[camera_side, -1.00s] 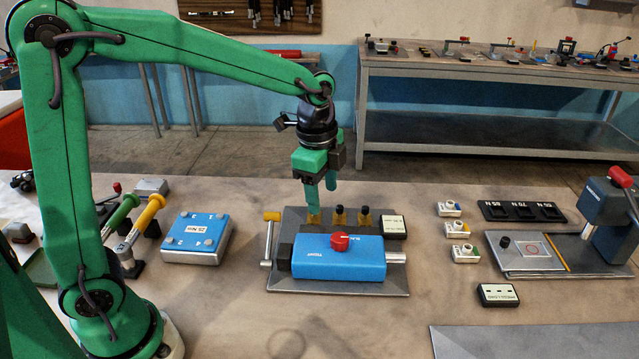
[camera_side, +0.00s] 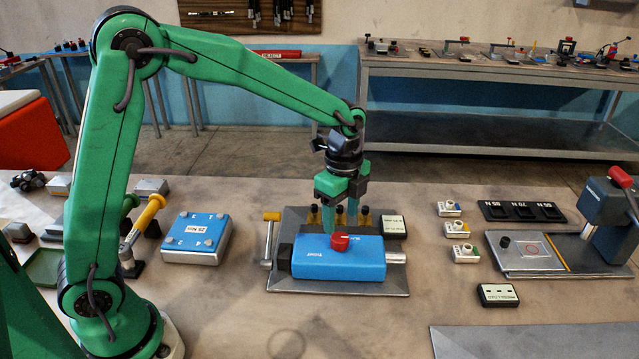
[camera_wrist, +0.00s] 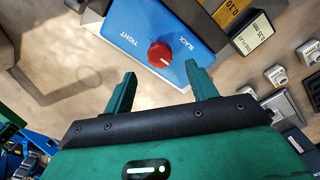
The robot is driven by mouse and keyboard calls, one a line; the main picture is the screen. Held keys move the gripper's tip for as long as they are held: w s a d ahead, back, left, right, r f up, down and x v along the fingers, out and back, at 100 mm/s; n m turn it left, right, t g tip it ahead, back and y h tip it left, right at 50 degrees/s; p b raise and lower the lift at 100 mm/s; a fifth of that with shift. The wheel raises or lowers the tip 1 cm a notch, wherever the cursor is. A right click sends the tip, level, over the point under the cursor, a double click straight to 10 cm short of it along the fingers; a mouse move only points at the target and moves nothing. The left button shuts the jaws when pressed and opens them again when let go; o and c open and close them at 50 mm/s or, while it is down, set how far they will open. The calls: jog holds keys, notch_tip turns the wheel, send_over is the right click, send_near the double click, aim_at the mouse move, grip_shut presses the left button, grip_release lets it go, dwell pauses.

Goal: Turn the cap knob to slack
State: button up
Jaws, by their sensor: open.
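The red cap knob (camera_side: 340,242) sits on top of the blue block (camera_side: 310,262), which rests on a grey plate (camera_side: 285,287). In the wrist view the knob (camera_wrist: 160,54) stands between the printed words TIGHT on its left and SLACK on its right. My gripper (camera_side: 345,228) points down, just behind and above the knob in the side view. In the wrist view its two green fingers (camera_wrist: 157,82) are spread apart, with the knob ahead of the gap between them. The gripper is empty.
A yellow-ended crank (camera_side: 271,216) stands at the plate's left, and small brass-coloured pieces (camera_side: 312,215) stand behind the block. A label block (camera_side: 393,226) lies at the right. A blue-topped box (camera_side: 197,235) is further left. Bare table lies in front.

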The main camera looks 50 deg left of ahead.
aim_at(340, 237)
jog(key=shift+f, duration=2.8)
jog(key=c, duration=1)
